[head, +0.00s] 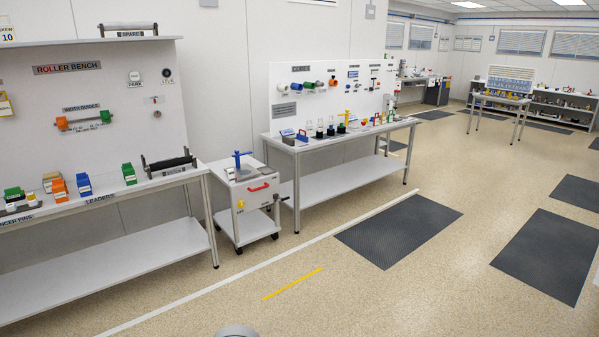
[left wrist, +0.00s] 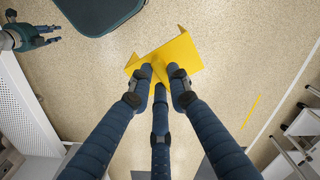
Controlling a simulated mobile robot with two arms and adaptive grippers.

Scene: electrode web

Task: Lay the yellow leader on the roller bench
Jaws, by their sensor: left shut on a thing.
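The yellow leader (left wrist: 183,52), a bent yellow sheet, shows in the left wrist view. My left gripper (left wrist: 161,78) is shut on its lower edge, with the floor far below. Neither the leader nor my grippers show in the head view. My right gripper (left wrist: 55,35) shows small at the upper left of the left wrist view, its fingers apart and empty. The roller bench (head: 190,176) stands at the left of the head view, with a dark roller in a stand (head: 168,163) near its right end.
Green, orange and blue blocks (head: 84,184) stand on the bench beside the "LEADERS" label. The floor in front is clear, with dark mats (head: 398,229) at the right.

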